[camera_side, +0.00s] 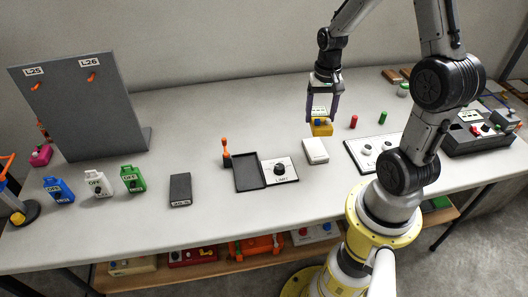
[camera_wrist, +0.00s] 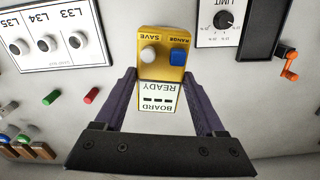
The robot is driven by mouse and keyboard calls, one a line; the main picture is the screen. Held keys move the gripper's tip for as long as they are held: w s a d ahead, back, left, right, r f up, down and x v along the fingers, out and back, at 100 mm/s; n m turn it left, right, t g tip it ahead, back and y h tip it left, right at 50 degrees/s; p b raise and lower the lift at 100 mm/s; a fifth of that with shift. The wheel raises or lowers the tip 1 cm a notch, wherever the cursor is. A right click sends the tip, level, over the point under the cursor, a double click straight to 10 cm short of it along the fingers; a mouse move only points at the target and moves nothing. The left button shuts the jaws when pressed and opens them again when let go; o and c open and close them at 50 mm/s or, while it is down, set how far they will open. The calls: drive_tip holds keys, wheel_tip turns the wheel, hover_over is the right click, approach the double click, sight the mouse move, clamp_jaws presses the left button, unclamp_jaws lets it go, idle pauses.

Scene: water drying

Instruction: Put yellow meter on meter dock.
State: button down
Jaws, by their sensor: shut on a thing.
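The yellow meter (camera_side: 321,129) has a white knob, a blue button and a white screen reading "BOARD READY". In the wrist view the meter (camera_wrist: 161,72) lies between the fingers of my gripper (camera_wrist: 162,82). My gripper (camera_side: 322,108) is shut on it and holds it over the table, pointing down. A white block (camera_side: 315,151) sits on the table just below and in front of the meter in the side view. No label shows on this block, so I cannot tell whether it is the meter dock. The meter hides that spot in the wrist view.
A LIMIT dial panel (camera_side: 280,170) with a black tray lies left of the white block. A knob panel (camera_side: 376,150) lies to the right. An orange-handled lever (camera_side: 226,152) stands left.

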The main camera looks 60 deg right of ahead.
drive_tip(key=a+r+n, duration=0.1)
drive_tip(key=a+n, duration=0.1)
drive_tip(key=a, duration=1.6)
approach(247, 171)
drive_tip(key=shift+s+a+f, duration=0.1)
drive_tip(key=shift+s+f, duration=0.5)
drive_tip(key=shift+s, duration=0.1)
drive_tip(key=shift+w+f, duration=0.5)
drive_tip(key=shift+f, duration=1.6)
drive_tip(key=shift+f, duration=0.15)
